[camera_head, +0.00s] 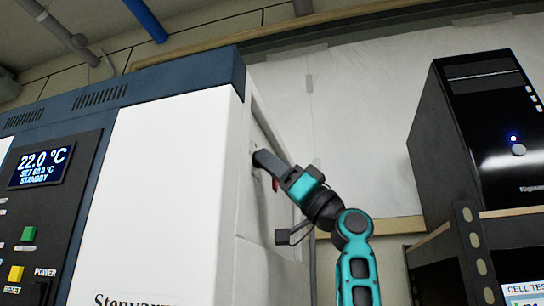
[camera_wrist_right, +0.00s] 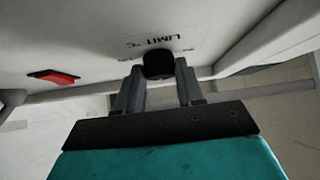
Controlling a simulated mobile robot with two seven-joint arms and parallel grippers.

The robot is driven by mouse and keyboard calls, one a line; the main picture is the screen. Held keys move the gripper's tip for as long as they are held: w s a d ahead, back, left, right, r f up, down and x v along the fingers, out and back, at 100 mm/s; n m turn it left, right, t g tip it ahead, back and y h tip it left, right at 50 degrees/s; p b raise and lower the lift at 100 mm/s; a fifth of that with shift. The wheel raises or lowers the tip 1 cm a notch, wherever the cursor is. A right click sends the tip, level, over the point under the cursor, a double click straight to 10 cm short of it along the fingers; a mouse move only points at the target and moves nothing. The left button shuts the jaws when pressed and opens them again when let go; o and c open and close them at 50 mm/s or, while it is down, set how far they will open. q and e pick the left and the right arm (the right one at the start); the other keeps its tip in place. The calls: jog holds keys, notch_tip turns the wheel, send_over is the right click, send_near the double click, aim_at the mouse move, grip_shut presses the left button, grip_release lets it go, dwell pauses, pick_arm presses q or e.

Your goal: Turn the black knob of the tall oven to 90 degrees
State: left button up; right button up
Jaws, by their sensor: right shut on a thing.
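The tall oven (camera_head: 165,150) is white with a dark blue top and fills the left and middle of the head view. Its black knob (camera_wrist_right: 158,64) sits on the side panel, below printed letters reading "LIMIT °C", in the right wrist view. My right gripper (camera_head: 262,160) reaches the oven's right side in the head view. In the wrist view its two fingers (camera_wrist_right: 160,80) are on either side of the knob, shut on it. The knob's pointer mark cannot be made out. My left gripper is not in view.
A red switch (camera_wrist_right: 54,76) is on the same panel, left of the knob. The oven front has a display (camera_head: 42,165) reading 22.0 °C, set 60.0, standby. A black computer tower (camera_head: 485,130) stands on a shelf at the right. A cable hangs beside the oven.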

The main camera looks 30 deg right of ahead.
jog(key=shift+w+d+n+g+y+p, duration=0.1)
jog(key=shift+n+g+y+p, duration=0.2)
jog(key=shift+n+g+y, duration=1.4)
jog(key=shift+n+h, duration=0.3)
jog(key=shift+n, duration=0.3)
jog(key=o, duration=1)
jog(key=shift+o, duration=0.2)
jog(key=b+v, duration=0.4)
jog(key=v, duration=0.9)
